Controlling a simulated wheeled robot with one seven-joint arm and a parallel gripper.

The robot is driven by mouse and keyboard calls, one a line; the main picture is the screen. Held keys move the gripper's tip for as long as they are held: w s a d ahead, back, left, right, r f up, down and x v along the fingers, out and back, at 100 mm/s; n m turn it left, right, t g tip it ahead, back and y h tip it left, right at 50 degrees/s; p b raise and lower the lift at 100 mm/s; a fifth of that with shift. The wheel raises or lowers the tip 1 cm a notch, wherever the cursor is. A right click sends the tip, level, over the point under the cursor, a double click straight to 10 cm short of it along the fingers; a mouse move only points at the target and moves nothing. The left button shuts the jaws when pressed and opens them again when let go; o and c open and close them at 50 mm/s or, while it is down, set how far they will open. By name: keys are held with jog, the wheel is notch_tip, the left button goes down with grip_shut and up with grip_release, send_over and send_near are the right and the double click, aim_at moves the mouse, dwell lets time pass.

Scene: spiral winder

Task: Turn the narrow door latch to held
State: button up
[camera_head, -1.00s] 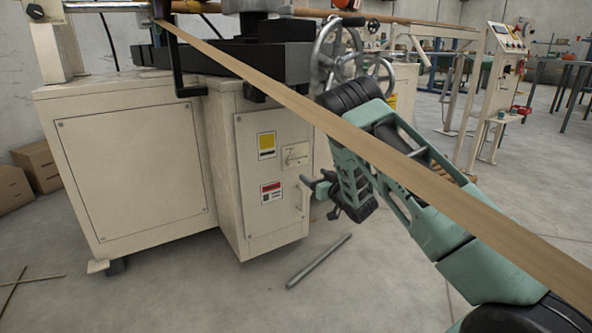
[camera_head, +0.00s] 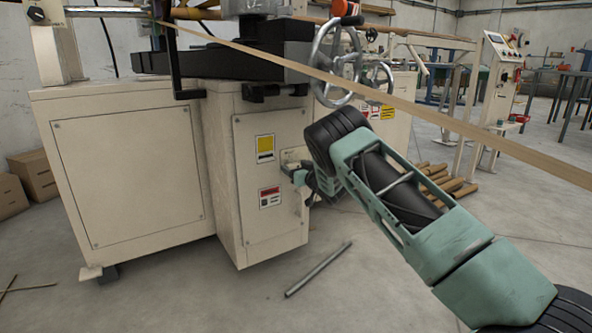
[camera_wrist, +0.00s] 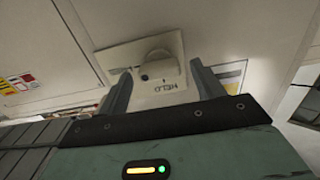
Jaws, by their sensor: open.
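The narrow cream door (camera_head: 258,195) is shut on the front of the machine. Its latch plate (camera_head: 290,155) shows beside the yellow label, partly covered by my gripper (camera_head: 297,177). In the wrist view the latch (camera_wrist: 158,68) is a pale rounded knob on a tilted plate (camera_wrist: 105,58). The word HELD shows upside down on the plate, below the knob in the picture. My gripper (camera_wrist: 160,78) is open. Its two fingers reach toward the plate, one on each side of the knob. I cannot tell whether they touch the plate.
A door handle (camera_head: 308,196) stands out below the latch, close to my arm. Handwheels (camera_head: 337,60) hang above at the right. A metal bar (camera_head: 318,268) lies on the open floor.

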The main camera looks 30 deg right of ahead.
jog(key=c, duration=1)
jog(key=shift+n, duration=0.3)
jog(key=n+p, duration=0.1)
jog(key=n, duration=0.2)
jog(key=shift+a, duration=0.1)
jog(key=n, duration=0.5)
jog(key=shift+a+p, duration=0.1)
jog(key=shift+p, duration=0.25)
jog(key=n, duration=0.4)
jog(key=shift+f+n, duration=0.15)
jog(key=shift+n, duration=0.15)
jog(key=n, duration=0.4)
jog(key=shift+f+n, duration=0.1)
jog(key=shift+n, duration=0.2)
